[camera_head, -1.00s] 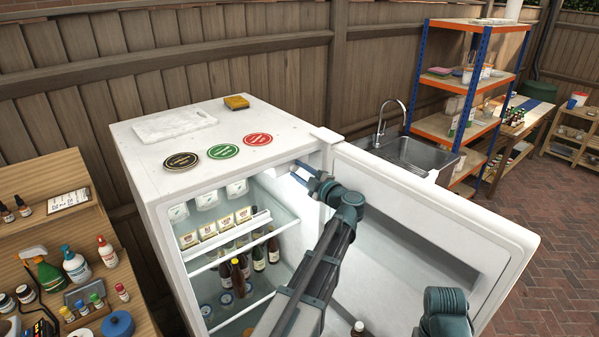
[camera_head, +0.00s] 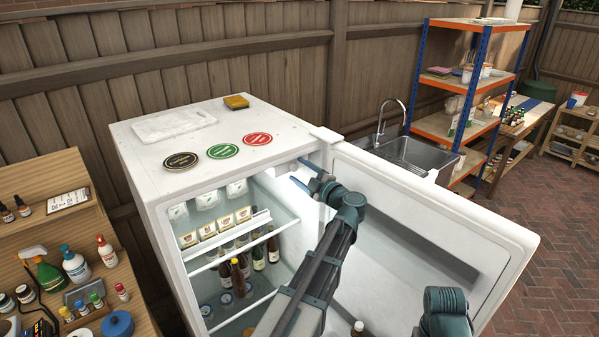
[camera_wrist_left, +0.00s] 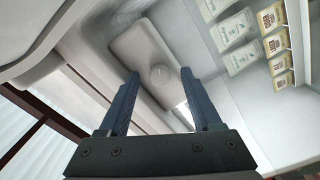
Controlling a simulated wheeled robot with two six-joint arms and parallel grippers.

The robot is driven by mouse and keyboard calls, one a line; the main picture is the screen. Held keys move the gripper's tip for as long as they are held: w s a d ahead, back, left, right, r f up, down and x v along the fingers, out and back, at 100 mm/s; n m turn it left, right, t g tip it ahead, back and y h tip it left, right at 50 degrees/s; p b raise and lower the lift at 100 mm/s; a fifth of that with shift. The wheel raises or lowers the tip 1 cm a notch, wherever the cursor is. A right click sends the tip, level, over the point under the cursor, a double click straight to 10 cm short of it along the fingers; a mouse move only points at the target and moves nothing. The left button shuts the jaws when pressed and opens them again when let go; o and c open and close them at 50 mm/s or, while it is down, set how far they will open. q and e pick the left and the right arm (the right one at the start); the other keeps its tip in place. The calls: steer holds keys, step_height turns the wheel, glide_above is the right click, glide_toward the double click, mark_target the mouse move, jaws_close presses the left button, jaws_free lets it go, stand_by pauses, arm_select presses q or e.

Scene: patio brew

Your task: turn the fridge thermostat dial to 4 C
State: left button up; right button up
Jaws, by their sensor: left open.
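The white fridge (camera_head: 165,200) stands with its door (camera_head: 430,215) swung open to the right. In the left wrist view the thermostat dial (camera_wrist_left: 160,74) is a small round pale knob on a light housing (camera_wrist_left: 143,50) inside the fridge. A short mark shows on the knob, but no numbers are readable. My left gripper (camera_head: 303,173) reaches into the upper right of the fridge opening. In the wrist view its blue fingers (camera_wrist_left: 163,92) are apart, with the dial just beyond and between their tips, not gripped. My right gripper is not in view.
Bottles (camera_head: 243,268) and packets (camera_head: 225,222) stand on the fridge shelves, left of my gripper. Coasters (camera_head: 222,151), a white board (camera_head: 174,125) and a yellow sponge (camera_head: 236,102) lie on top. A sink (camera_head: 415,153) stands behind the door.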

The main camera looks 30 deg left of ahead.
arm_select(q)
steer(key=v, duration=1.3)
steer(key=shift+d, duration=0.15)
